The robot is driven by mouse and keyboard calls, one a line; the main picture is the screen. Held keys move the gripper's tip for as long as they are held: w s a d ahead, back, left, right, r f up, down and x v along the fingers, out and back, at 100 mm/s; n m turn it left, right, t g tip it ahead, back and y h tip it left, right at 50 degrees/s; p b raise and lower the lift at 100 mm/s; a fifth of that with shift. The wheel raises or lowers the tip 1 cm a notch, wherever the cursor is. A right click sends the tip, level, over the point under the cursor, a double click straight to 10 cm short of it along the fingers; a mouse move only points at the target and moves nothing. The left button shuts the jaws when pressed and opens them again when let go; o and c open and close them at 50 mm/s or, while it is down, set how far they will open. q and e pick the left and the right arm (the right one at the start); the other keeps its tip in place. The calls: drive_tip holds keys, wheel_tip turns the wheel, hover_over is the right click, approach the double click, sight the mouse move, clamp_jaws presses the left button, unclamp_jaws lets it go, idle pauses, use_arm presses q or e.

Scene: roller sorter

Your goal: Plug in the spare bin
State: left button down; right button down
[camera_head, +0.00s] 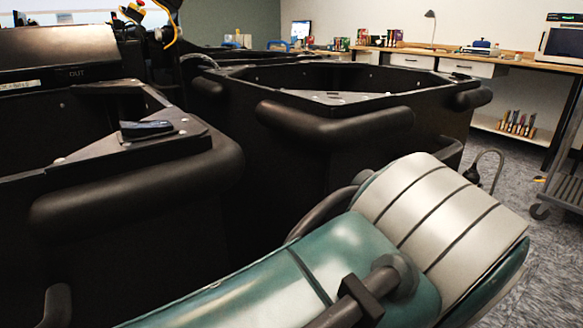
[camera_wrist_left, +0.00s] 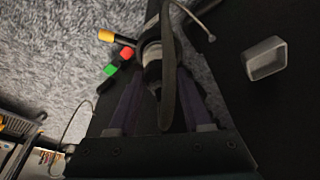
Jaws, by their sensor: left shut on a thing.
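In the left wrist view, my left gripper (camera_wrist_left: 158,88) is shut on a dark plug (camera_wrist_left: 152,58) with a pale band. A dark cable (camera_wrist_left: 168,45) passes close by it; the fingers partly hide the plug. A grey square-rimmed socket (camera_wrist_left: 265,59) sits on a dark panel to the right, apart from the plug. In the head view, black bins (camera_head: 340,125) with thick rounded edges fill the middle and left. I cannot tell which is the spare bin. My teal and white arm crosses the front; its gripper is hidden. My right gripper is not in view.
Orange, red and green parts (camera_wrist_left: 110,70) are beside the plug in the wrist view. A thin looped cable (camera_head: 497,160) with a dark end stands right of the bins. A grey cart (camera_head: 565,185) is at far right. Carpet between is open.

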use_arm(q)
drive_tip(key=shift+p, duration=0.75)
idle(1.1)
drive_tip(key=shift+f, duration=0.4)
idle(0.5)
drive_tip(key=shift+c, duration=1.3)
unclamp_jaws()
drive_tip(key=shift+r, duration=0.1)
